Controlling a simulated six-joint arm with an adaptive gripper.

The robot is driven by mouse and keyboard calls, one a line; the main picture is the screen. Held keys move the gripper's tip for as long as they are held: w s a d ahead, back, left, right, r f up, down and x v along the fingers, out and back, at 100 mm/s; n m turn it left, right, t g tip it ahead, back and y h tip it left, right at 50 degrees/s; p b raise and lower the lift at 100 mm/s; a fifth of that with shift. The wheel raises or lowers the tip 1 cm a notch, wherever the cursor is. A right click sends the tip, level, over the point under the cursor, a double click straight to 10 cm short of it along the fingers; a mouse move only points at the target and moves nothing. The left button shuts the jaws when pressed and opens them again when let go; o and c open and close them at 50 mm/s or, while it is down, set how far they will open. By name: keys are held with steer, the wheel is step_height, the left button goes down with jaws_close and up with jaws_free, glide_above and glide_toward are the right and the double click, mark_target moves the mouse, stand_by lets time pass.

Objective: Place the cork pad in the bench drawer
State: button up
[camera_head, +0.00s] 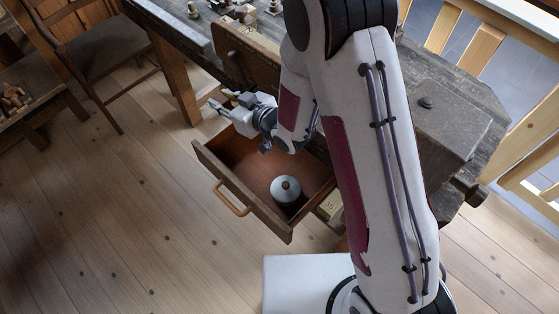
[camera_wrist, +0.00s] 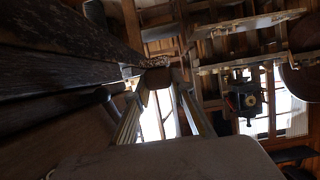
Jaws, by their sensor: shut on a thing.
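The bench drawer (camera_head: 241,181) is pulled open, with its brown inside showing. My gripper (camera_head: 215,108) is above and beyond the drawer's far left corner in the picture, with its fingers pointing left. In the wrist view, my gripper (camera_wrist: 158,88) has both fingers reaching to a small brown piece, the cork pad (camera_wrist: 155,78), held at the tips. Its face is dim there, and I cannot make it out in the head view.
A pale, round turned piece (camera_head: 286,189) with a knob stands in the drawer towards its right end. The workbench (camera_head: 185,22) is behind, with small parts on it. A chair (camera_head: 100,45) stands at the upper left. Open floor lies left of the drawer.

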steer(key=shift+f, duration=0.65)
steer(key=shift+f, duration=2.9)
steer(key=shift+f, duration=2.1)
steer(key=shift+f, duration=0.6)
steer(key=o, duration=1)
steer(key=shift+r, duration=0.2)
